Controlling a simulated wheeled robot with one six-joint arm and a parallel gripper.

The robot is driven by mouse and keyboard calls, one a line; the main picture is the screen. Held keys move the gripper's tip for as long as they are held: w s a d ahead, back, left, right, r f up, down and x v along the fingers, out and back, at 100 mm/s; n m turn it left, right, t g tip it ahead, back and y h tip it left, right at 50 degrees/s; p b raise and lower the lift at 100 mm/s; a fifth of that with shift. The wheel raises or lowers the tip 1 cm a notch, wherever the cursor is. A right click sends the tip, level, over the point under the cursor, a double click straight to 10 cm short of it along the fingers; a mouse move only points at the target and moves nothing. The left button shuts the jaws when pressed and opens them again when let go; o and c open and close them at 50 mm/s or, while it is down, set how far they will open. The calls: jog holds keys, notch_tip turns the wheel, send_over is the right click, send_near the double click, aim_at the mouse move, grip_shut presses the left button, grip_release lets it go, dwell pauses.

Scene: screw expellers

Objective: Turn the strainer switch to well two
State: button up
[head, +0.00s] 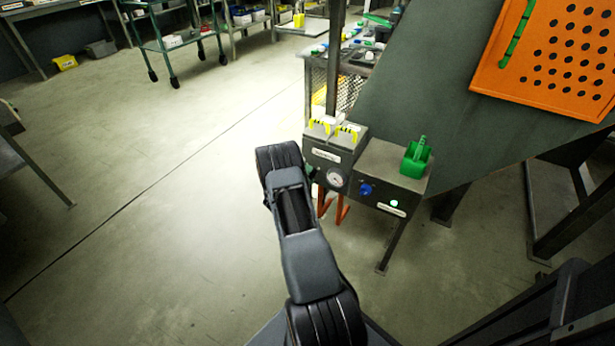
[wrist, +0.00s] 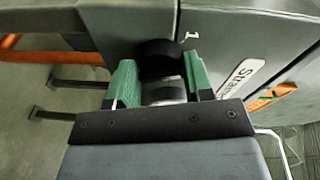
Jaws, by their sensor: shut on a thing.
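The strainer switch is a black round knob (wrist: 160,55) on the side of a grey box in the wrist view. A white label starting "Strai" (wrist: 240,78) is beside it on the box. My gripper (wrist: 160,85) has green finger pads on both sides of the knob and is shut on it. The pads hide part of the knob, and I cannot tell which well it points to. In the head view my arm's end meets the left side of the grey control box (head: 322,160), and the knob is hidden there.
The box front carries a round gauge (head: 335,177), a blue knob (head: 366,190) and a lit green lamp (head: 394,203). A green scoop (head: 417,158) sits on top. Orange pipes (head: 342,210) hang below. An orange perforated board (head: 550,60) lies at upper right.

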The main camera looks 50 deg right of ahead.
jog(key=m+b, duration=0.1)
jog(key=m, duration=0.3)
jog(key=m+t+y+b, duration=0.1)
jog(key=m, duration=0.3)
jog(key=m+t+b, duration=0.1)
jog(key=m, duration=0.2)
jog(key=shift+s+d+r+m, duration=0.15)
jog(key=shift+r+m, duration=0.1)
jog(key=shift+m, duration=0.15)
dwell(0.5)
jog(key=o, duration=0.9)
jog(key=shift+s, duration=0.1)
